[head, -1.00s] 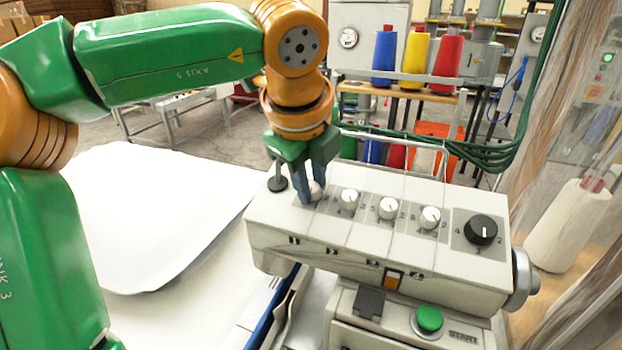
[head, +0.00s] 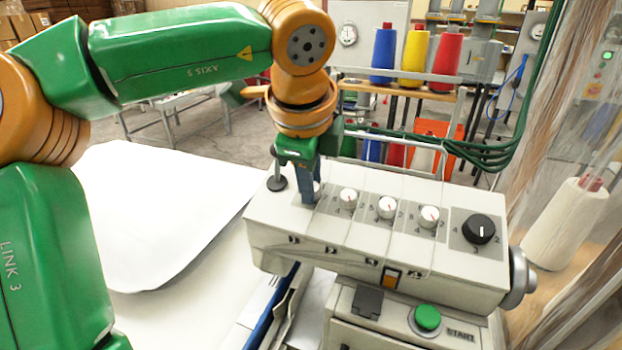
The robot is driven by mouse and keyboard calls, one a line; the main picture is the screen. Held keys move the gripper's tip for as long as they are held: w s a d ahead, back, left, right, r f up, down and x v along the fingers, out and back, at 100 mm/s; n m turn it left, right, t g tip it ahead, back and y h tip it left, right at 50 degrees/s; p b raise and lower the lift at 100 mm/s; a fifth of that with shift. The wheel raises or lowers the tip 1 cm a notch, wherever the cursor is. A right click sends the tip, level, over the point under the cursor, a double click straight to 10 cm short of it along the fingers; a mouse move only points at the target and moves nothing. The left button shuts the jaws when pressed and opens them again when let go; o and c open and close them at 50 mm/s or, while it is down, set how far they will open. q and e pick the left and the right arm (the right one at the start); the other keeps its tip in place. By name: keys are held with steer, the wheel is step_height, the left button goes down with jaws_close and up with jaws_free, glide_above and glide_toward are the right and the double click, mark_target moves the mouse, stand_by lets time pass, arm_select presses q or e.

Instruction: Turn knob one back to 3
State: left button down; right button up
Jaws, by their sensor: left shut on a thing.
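My left gripper (head: 311,197) points down onto the left end of the white control box (head: 375,252). Its dark fingers are shut on knob one (head: 317,187), the leftmost white knob, and hide most of it. Its pointer and setting cannot be read. Three more knobs stand to the right in a row: two white ones with red marks (head: 348,199) (head: 387,207) and another white one (head: 429,216). A larger black knob (head: 479,230) sits at the right end. My right gripper is not in view.
White fabric (head: 160,215) lies at left. Thread spools (head: 413,55) stand behind.

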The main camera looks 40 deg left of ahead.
arm_select(q)
steer(key=shift+f, duration=0.1)
steer(key=c, duration=0.7)
jaws_free()
steer(key=shift+o, duration=0.2)
steer(key=p+v, duration=0.1)
steer(key=v, duration=0.6)
steer(key=shift+p, duration=0.4)
steer(key=shift+a, duration=0.1)
